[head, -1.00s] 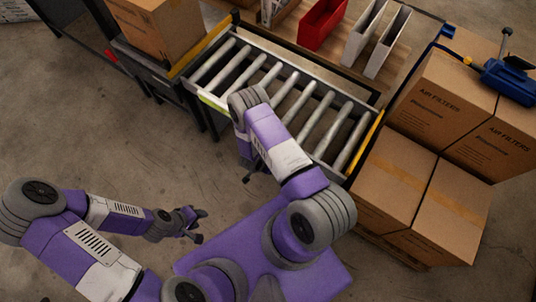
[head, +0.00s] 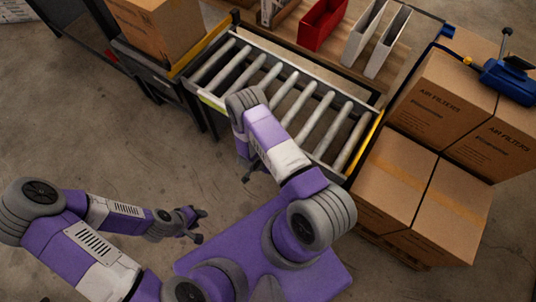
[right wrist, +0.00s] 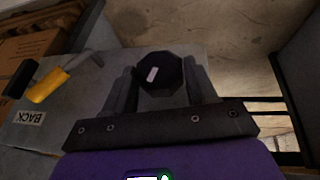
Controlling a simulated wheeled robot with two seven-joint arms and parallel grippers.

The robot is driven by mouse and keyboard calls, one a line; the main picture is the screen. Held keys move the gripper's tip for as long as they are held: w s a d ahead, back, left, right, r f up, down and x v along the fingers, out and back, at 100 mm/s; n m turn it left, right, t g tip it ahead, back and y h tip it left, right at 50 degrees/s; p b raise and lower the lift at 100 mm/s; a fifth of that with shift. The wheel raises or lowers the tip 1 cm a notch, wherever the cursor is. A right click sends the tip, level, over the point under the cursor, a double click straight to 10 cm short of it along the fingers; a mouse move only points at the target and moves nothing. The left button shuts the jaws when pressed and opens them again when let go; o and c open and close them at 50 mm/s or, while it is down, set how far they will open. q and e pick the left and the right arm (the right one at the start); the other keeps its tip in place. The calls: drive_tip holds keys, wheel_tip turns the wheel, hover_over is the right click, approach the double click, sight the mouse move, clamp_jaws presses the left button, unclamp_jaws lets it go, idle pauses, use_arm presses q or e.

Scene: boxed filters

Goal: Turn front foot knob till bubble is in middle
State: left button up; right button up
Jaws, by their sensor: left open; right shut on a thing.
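In the right wrist view, a dark faceted knob (right wrist: 160,74) with a pale mark on its face sits between the fingers of my right gripper (right wrist: 162,85). The gripper is shut on it. In the head view my right arm reaches down at the near side of the roller conveyor (head: 285,85), and its gripper is mostly hidden under the arm. My left gripper (head: 203,224) is open and empty over the bare floor at left. No bubble level can be made out in either view.
Stacked air filter boxes (head: 430,180) stand right of the conveyor. A cardboard box (head: 158,28) is at upper left. The floor at left is clear.

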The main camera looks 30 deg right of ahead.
drive_tip(key=shift+w+g, duration=0.1)
drive_tip(key=shift+g, duration=0.2)
drive_tip(key=shift+w+a+f+n+g+h, duration=0.15)
drive_tip(key=shift+n+g+h, duration=0.25)
drive_tip(key=shift+g+h, duration=0.55)
drive_tip(key=shift+w+n+g+h, duration=0.15)
drive_tip(key=shift+n+g+h, duration=0.2)
drive_tip(key=shift+g, duration=1.1)
drive_tip(key=o, duration=1.1)
drive_tip(key=shift+c, duration=0.2)
drive_tip(key=p+v, duration=0.1)
drive_tip(key=v, duration=0.6)
drive_tip(key=shift+w+a, duration=0.2)
